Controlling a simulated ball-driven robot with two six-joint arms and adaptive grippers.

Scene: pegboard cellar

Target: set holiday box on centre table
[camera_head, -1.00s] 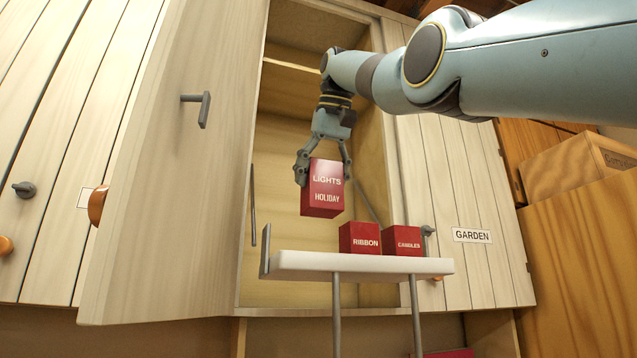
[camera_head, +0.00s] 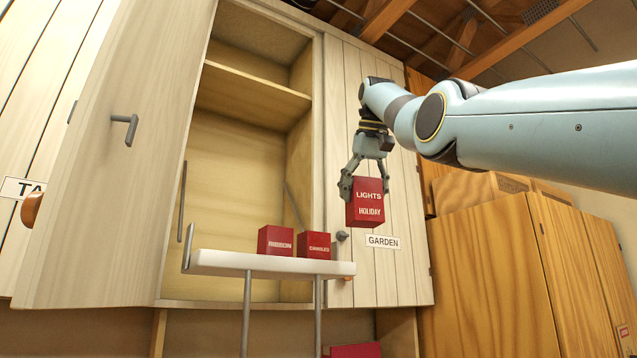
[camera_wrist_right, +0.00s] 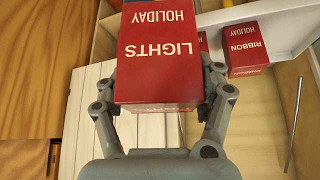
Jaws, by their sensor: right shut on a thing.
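The red holiday box (camera_head: 368,203), labelled LIGHTS HOLIDAY, hangs in my right gripper (camera_head: 364,180). The fingers are shut on its upper sides, and the box is upright in the air, to the right of the white shelf tray and in front of the GARDEN door. In the right wrist view the box (camera_wrist_right: 160,50) fills the upper middle between the two fingers of my right gripper (camera_wrist_right: 160,90). My left gripper is not in view. No centre table can be made out.
A white tray (camera_head: 215,262) on metal posts bears a red RIBBON box (camera_head: 275,241) and a red CANDLES box (camera_head: 314,246). An open cabinet door (camera_head: 125,170) stands at the left. A wooden cabinet (camera_head: 490,290) stands at the right. Another red item (camera_head: 352,350) shows at the bottom edge.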

